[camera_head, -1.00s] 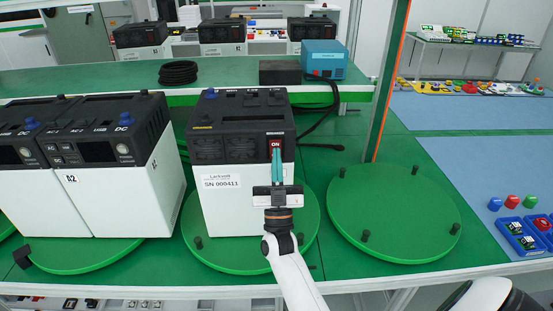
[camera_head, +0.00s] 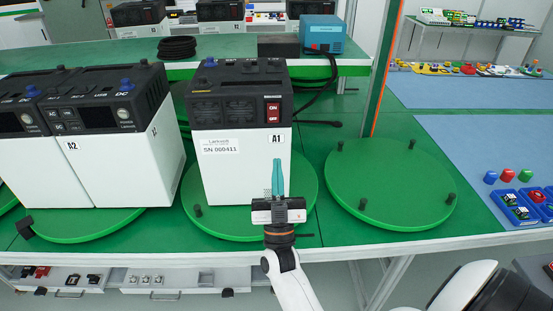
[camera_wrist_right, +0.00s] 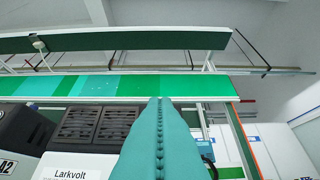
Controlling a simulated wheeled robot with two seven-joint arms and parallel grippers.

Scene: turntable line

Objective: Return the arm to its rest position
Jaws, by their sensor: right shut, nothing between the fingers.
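My right gripper (camera_head: 278,178) is in front of the white and black power unit labelled A1 (camera_head: 238,165), with its teal fingers together and empty. The fingertips are below the A1 label and the red ON switch (camera_head: 273,112). I cannot tell the exact gap to the front face. The unit stands upright on a green turntable (camera_head: 235,222). In the right wrist view the closed teal fingers (camera_wrist_right: 160,103) point up the middle, with the unit's vents (camera_wrist_right: 97,124) to their left. My left gripper is not in view.
Unit A2 (camera_head: 82,175) and another unit stand on a turntable to the left. An empty green turntable (camera_head: 390,185) with dark pegs is at right. A blue box (camera_head: 322,33) and a black cable coil (camera_head: 177,47) are on the raised shelf. Blue trays (camera_head: 515,207) are at far right.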

